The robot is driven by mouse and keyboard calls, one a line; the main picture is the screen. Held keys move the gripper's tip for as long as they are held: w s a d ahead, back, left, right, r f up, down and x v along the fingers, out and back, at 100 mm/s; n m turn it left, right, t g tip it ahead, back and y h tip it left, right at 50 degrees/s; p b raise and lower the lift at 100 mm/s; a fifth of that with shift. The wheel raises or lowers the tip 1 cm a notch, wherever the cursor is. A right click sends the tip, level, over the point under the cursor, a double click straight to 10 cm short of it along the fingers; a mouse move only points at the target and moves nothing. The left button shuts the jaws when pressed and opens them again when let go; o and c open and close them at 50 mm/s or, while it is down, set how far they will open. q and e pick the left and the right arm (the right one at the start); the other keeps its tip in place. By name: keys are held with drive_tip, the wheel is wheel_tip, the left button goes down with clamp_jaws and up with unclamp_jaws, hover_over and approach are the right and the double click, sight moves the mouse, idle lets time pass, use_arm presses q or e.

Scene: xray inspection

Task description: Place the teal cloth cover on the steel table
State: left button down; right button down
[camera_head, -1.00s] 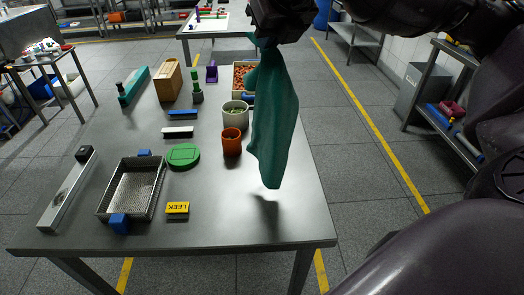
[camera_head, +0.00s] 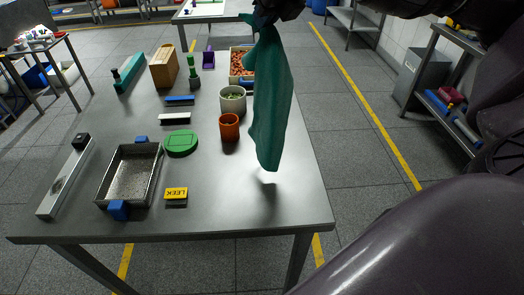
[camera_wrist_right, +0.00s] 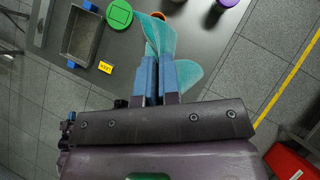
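The teal cloth cover (camera_head: 271,100) hangs down from my right gripper (camera_head: 268,14) over the right side of the steel table (camera_head: 215,212). Its lower tip is just above the tabletop, with a shadow below it. In the right wrist view, the blue fingers of my right gripper (camera_wrist_right: 156,82) are closed together on the cloth (camera_wrist_right: 182,75), which spreads out on both sides. The steel table also shows in the right wrist view (camera_wrist_right: 125,55). My left gripper is in neither view.
The front right of the tabletop is clear.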

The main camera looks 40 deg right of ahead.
drive_tip(key=shift+w+d+n+g+y, duration=0.65)
drive_tip(key=shift+w+d+n+y, duration=0.75)
drive_tip(key=shift+w+d+n, duration=1.85)
drive_tip(key=shift+w+d+n+g+y, duration=0.65)
drive_tip(key=shift+w+d+n+y, duration=1)
drive_tip(key=shift+w, duration=3.1)
drive_tip(key=shift+m+h, duration=0.25)
drive_tip(key=shift+m, duration=0.15)
drive_tip(key=s+a+f, duration=0.6)
drive_tip(key=s+f, duration=0.5)
drive_tip(key=s+a+f, duration=0.7)
drive_tip(key=s+f, duration=0.4)
drive_tip(key=f, duration=0.1)
drive_tip(key=s+a+f, duration=0.6)
drive_tip(key=s+f, duration=0.5)
drive_tip(key=f, duration=0.1)
drive_tip(key=shift+s+a, duration=0.3)
drive_tip(key=c, duration=0.9)
unclamp_jaws()
drive_tip(key=shift+r, duration=0.1)
